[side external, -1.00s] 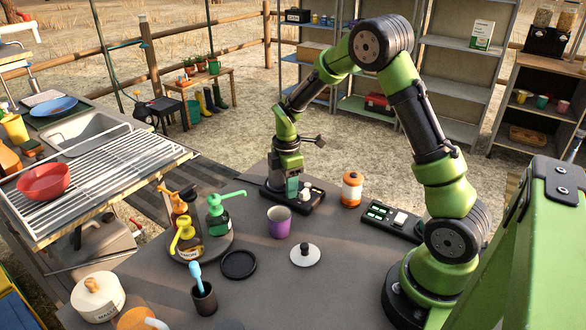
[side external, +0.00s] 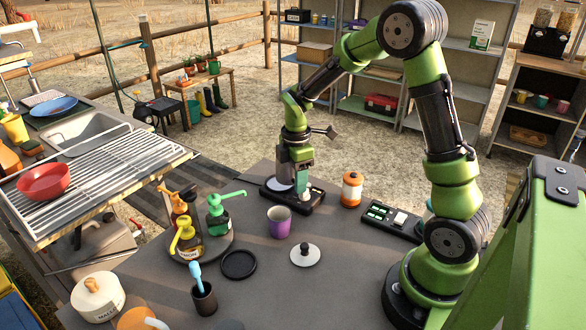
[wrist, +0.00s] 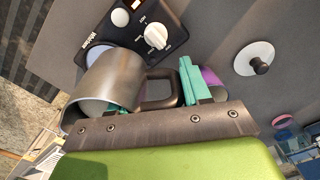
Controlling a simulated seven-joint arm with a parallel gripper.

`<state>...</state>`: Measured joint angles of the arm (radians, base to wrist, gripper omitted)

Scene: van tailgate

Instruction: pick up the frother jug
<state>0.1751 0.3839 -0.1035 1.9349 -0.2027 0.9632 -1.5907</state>
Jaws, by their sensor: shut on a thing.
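The frother jug (wrist: 110,82) is a metal jug with a dark handle (wrist: 160,90). In the wrist view it is tilted in the picture, with its handle between the teal fingers of my gripper (wrist: 157,92). My gripper is shut on the jug by this handle side. In the side view my gripper (side external: 301,178) holds the grey jug (side external: 284,168) just above its black frother base (side external: 312,200). The base's pale round plate shows below the jug. The exact finger contact is partly hidden by the jug.
A purple cup (side external: 279,224) stands just in front of the base. An orange-and-white jar (side external: 352,189) is to the right. A white lid with a black knob (side external: 305,254) lies nearer. Pump bottles (side external: 220,213) stand on a tray at left. Space above the base is clear.

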